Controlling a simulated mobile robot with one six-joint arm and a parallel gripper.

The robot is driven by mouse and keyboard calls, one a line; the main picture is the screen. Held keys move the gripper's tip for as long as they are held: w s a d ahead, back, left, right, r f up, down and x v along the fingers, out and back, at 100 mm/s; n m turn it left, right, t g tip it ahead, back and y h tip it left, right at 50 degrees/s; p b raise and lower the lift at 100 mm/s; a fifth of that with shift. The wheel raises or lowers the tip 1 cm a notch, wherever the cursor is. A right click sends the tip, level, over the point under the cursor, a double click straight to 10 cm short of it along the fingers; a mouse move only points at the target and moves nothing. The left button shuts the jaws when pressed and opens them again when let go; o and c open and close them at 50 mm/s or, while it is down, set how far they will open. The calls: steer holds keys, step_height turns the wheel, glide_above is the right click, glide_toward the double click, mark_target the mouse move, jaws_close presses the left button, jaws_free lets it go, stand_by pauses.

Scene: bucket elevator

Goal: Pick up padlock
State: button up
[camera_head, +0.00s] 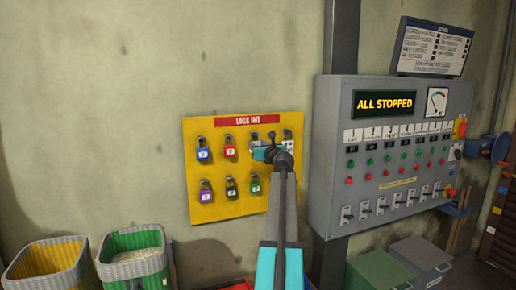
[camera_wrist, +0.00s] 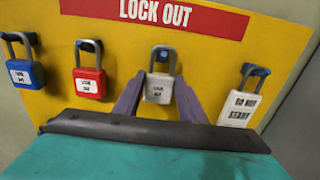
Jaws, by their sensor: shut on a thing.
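A light grey padlock (camera_wrist: 159,90) with a white label hangs by its shackle on a hook of the yellow lock-out board (camera_head: 220,213). My gripper (camera_wrist: 160,86) is shut on its body, with one finger on each side, in the wrist view. In the head view my gripper (camera_head: 266,152) is at the upper right of the board and hides this padlock. A blue padlock (camera_head: 204,155) and a red padlock (camera_head: 230,151) hang to its left.
A white "do not start" tag (camera_wrist: 240,108) hangs close to the right of my gripper. A grey control panel (camera_head: 330,190) reading "ALL STOPPED" stands right of the board. A yellow bin (camera_head: 45,262) and a green bin (camera_head: 135,268) stand at lower left.

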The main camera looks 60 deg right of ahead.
steer(key=shift+r, duration=0.3)
steer(key=shift+s+a+r, duration=0.1)
steer(key=shift+s+a, duration=0.05)
steer(key=b+v, duration=0.4)
steer(key=v, duration=1.3)
steer(key=shift+s+a, duration=0.2)
